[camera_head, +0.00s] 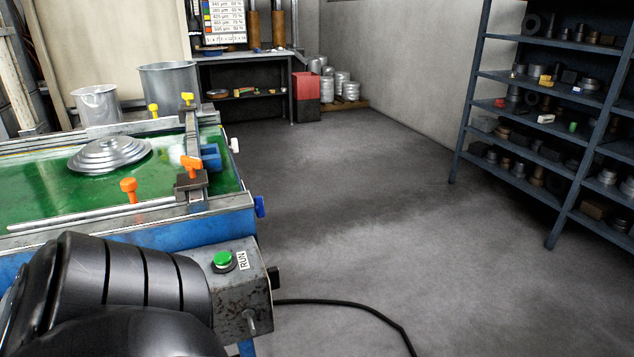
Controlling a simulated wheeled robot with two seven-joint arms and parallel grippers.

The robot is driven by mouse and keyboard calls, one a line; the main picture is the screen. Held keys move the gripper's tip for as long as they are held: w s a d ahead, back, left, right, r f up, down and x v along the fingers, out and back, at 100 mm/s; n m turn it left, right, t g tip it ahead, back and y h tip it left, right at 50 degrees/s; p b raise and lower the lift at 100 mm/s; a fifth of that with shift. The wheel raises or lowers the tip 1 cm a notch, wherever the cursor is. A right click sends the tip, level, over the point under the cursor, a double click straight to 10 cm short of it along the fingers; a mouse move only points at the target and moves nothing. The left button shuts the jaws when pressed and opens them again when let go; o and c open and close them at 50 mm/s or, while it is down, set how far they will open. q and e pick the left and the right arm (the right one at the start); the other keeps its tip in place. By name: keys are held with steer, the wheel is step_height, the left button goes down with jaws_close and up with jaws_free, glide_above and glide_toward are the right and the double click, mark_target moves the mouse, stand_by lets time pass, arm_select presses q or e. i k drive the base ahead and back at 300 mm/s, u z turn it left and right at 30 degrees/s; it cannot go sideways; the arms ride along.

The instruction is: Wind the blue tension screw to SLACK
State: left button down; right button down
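A blue knob (260,206), which looks like the blue tension screw, sticks out from the right end of the blue machine frame (130,238). No SLACK marking can be read on or around it. A white knob (234,145) sits farther back on the same end. A black arm link of mine fills the lower left and covers part of the machine's front. Neither my left nor my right gripper shows, and nothing is seen touching the blue knob.
A control box with a green RUN button (222,258) stands just in front of the blue knob. A black cable (345,303) runs over the floor. Orange knobs (129,188) and a lid (109,154) are on the green bed. Floor to the right is clear up to the shelving (508,80).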

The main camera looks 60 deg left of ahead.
mark_target(259, 206)
steer(key=i, duration=1.4)
steer(key=u, duration=1.65)
steer(key=i, duration=0.5)
steer(key=u, duration=2.55)
steer(key=i, duration=0.5)
steer(key=u, duration=0.05)
